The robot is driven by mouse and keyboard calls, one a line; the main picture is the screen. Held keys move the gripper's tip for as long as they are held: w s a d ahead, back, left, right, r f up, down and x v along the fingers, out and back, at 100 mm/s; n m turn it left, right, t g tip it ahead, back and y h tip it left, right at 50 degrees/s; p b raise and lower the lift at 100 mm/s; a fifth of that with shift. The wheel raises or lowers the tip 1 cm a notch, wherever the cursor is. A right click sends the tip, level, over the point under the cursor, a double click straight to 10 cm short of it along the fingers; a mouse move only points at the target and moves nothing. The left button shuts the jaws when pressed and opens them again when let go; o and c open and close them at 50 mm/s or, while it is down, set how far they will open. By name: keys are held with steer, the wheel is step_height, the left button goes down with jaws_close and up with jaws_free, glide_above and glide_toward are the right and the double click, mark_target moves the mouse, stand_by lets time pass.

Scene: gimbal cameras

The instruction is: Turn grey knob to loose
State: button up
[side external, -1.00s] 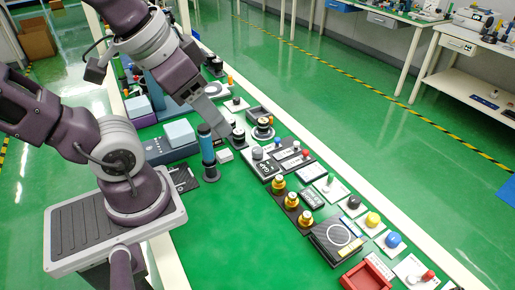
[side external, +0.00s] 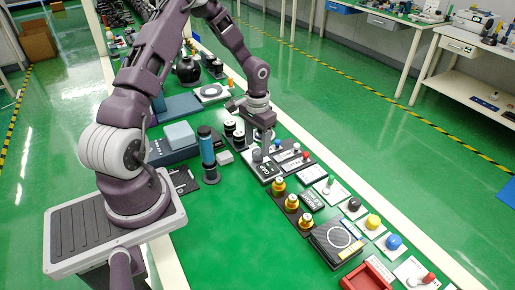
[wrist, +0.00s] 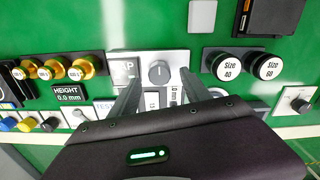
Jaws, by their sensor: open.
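The grey knob (wrist: 159,72) is a round dial on a silver plate (wrist: 180,57) in the wrist view. A mark on its face runs roughly up and down in that picture. In the side view the grey knob (side external: 257,155) shows just beside my gripper (side external: 266,143). In the wrist view my gripper (wrist: 160,82) is open, with one finger on each side of the knob. Whether the fingers touch it I cannot tell. A label beside the knob is partly hidden by the left finger, and I cannot read "loose" anywhere.
Black "Size 40" (wrist: 221,66) and "Size 60" (wrist: 263,66) knobs stand to the right in the wrist view. Gold knobs (wrist: 50,69) stand to the left. Open green table (side external: 225,235) lies at the front.

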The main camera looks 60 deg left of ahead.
step_height(320, 180, down, 2)
steer(key=shift+f, duration=0.15)
jaws_close()
